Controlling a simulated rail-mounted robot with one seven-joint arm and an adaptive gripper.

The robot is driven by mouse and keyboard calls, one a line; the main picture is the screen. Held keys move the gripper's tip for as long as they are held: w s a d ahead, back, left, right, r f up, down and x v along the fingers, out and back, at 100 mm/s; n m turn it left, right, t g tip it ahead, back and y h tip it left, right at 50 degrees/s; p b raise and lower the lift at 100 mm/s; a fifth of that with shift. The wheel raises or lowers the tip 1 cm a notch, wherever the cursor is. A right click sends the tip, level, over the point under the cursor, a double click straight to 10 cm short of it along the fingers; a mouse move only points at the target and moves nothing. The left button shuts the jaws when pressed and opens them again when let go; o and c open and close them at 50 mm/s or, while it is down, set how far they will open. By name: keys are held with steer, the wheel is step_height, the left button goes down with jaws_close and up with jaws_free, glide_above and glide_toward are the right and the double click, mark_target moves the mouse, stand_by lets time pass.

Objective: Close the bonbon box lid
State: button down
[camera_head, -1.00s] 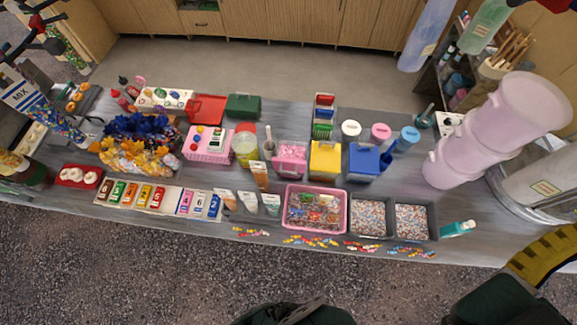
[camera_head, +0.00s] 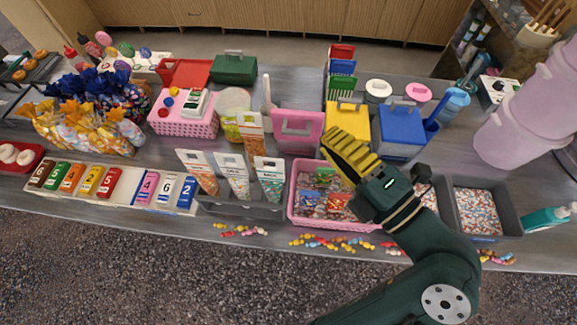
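The pink box (camera_head: 298,132) stands mid-table, left of a yellow box (camera_head: 349,120) and a blue box (camera_head: 402,130). Its pink front panel with a handle faces me; I cannot tell if this is a raised lid or the box wall. The yellow and blue boxes look covered by their lids. No box is readably labelled as bonbons. My gripper (camera_head: 342,150), with yellow ridged fingers, is over the right end of the pink tray, just in front of the yellow box. The fingers look close together, but their gap is not visible. I see nothing held.
A pink tray of packets (camera_head: 300,215) lies below my gripper, partly hidden by it. A grey tray of sprinkles (camera_head: 478,210) is at right. Bag stands (camera_head: 240,208) are left. A scoop (camera_head: 430,125) leans at the blue box. Loose sweets line the front edge.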

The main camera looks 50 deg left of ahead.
step_height(320, 180, down, 17)
steer(key=d+b, duration=0.2)
steer(key=b, duration=1.3)
glide_toward(288, 133)
steer(key=s+a, duration=0.3)
steer(key=shift+y, duration=0.3)
steer(key=w+a, duration=0.1)
steer(key=w+a+b, duration=0.1)
steer(key=a, duration=0.1)
steer(key=shift+w+r, duration=0.2)
steer(key=shift+w, duration=0.2)
steer(key=shift+w+a, duration=0.15)
steer(key=shift+a, duration=0.1)
steer(key=shift+r+m, duration=0.2)
steer(key=shift+m, duration=0.1)
steer(key=shift+w+a+r, duration=0.2)
steer(key=shift+w, duration=0.05)
steer(key=shift+w+a+r+m+h+p, duration=0.1)
steer(key=shift+a+r+m+h+p, duration=0.05)
steer(key=shift+m+h+p, duration=0.2)
